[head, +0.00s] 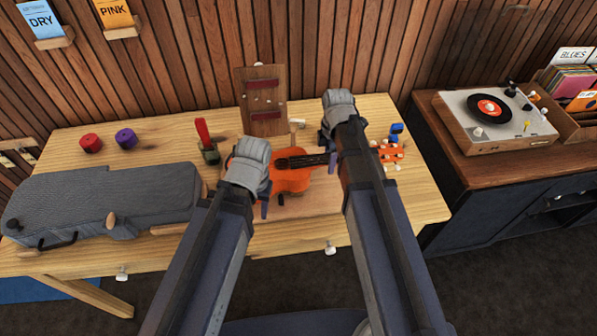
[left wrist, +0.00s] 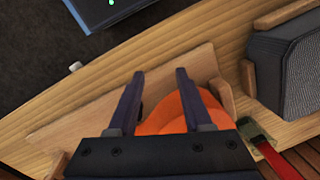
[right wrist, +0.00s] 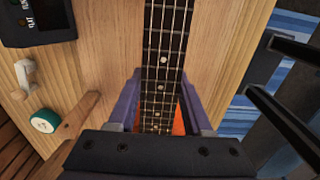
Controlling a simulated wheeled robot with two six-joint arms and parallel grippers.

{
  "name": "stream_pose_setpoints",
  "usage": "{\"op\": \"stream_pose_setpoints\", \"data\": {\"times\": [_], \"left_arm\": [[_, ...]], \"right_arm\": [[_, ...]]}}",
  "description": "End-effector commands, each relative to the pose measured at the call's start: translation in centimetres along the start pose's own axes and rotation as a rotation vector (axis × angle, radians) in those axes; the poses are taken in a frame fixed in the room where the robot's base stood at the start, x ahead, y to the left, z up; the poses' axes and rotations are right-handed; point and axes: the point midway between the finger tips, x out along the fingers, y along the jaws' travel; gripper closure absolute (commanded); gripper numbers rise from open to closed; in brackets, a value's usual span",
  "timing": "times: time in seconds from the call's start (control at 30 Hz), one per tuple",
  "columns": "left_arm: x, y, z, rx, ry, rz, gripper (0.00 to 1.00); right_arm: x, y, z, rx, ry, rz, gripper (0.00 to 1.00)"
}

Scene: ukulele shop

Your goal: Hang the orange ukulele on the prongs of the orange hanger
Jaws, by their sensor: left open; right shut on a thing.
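The orange ukulele (head: 287,181) lies on the workbench, its dark neck running right to a headstock (head: 388,152) with white tuners. Its body shows partly in the left wrist view (left wrist: 170,115). My right gripper (head: 332,164) is shut around the neck; in the right wrist view the strings and fretboard (right wrist: 161,75) pass between its fingers. My left gripper (head: 265,204) is open at the left end of the body, and its fingers (left wrist: 158,76) hold nothing. I cannot pick out an orange hanger with prongs. My arms hide part of the ukulele.
A grey case (head: 100,205) fills the bench's left part. Red (head: 91,143) and purple (head: 126,138) rolls, a red-handled tool (head: 203,135) and an upright wooden board (head: 262,100) stand behind. A record player (head: 495,115) sits on the right cabinet. Cards hang on the slatted wall.

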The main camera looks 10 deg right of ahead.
Motion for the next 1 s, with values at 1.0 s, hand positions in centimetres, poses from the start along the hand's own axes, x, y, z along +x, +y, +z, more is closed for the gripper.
{"op": "stream_pose_setpoints", "data": {"times": [1.0], "left_arm": [[-3.6, -0.3, 0.2, 0.000, 0.000, 0.000, 0.50]], "right_arm": [[-3.6, 0.0, 0.0, 0.000, 0.001, 0.000, 1.00]]}}
